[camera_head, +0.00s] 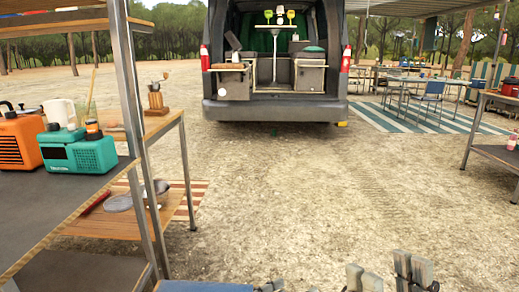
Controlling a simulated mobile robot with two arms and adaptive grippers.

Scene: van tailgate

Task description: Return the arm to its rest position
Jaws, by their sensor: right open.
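My right gripper (390,276) shows at the bottom edge of the head view, right of centre. Its grey fingertips stand apart with a gap between them, and I see nothing held there. The rest of that arm is cut off by the frame. A blue flat part and a small dark piece show at the bottom edge, left of the gripper. I cannot tell what they belong to. My left gripper cannot be made out.
A metal-framed shelf (62,212) stands close at left, holding an orange radio (20,143) and a teal box (76,153). The grey van (276,108) is open ahead. Another table (497,154) stands at right. Sandy ground between is clear.

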